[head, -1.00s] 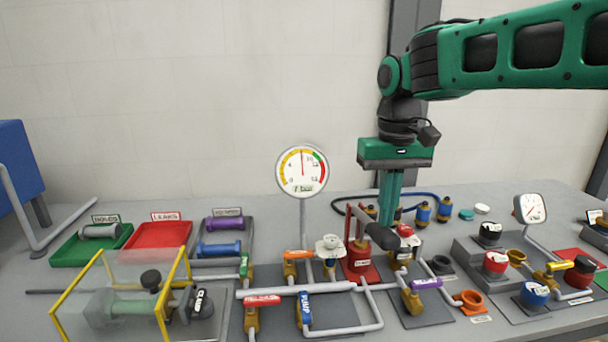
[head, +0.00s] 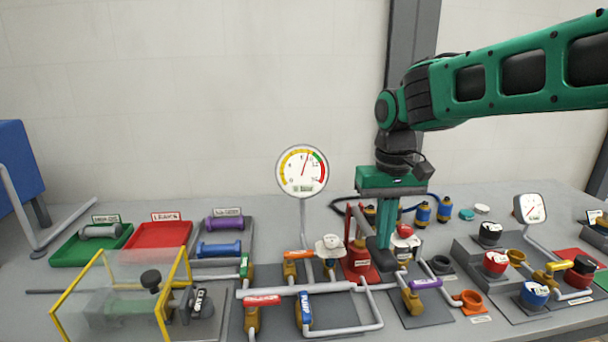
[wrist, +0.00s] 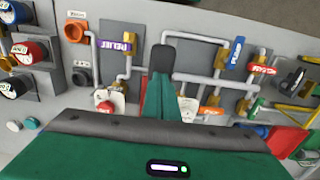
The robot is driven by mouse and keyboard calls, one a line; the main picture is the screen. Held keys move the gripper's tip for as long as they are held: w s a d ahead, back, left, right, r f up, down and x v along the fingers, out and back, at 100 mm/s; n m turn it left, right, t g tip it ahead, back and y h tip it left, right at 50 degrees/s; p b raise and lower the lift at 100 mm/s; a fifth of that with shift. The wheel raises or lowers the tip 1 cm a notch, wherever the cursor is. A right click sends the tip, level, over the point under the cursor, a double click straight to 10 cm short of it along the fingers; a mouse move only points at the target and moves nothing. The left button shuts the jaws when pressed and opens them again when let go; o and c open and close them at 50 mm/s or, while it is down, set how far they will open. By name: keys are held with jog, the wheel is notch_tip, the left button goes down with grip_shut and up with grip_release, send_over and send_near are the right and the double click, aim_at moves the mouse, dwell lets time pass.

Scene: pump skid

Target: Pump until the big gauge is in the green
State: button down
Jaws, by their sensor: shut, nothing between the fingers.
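The big gauge (head: 303,171) stands on a post at the middle of the head view. Its needle points up and slightly right, close to where the yellow band meets the green. The red hand pump (head: 358,262) stands on the bench right of the gauge post. Its lever slants down to the right, and its dark grip (head: 390,266) is low, partly hidden by my gripper. My gripper (head: 385,243) is shut and empty, pointing down on top of the grip.
The purple RELIEF valve handle (head: 426,283) is close to the right of the lever. Orange, red and blue valve handles (head: 305,310) sit on pipes to the left. A clear guard with yellow edges (head: 120,300) stands at front left. A small gauge (head: 531,208) stands at right.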

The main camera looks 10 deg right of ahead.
jog(key=shift+f, duration=1.5)
jog(key=shift+r, duration=4.25)
jog(key=shift+f, duration=1.85)
jog(key=shift+r, duration=1.85)
jog(key=shift+r, duration=0.1)
jog(key=shift+r, duration=2.4)
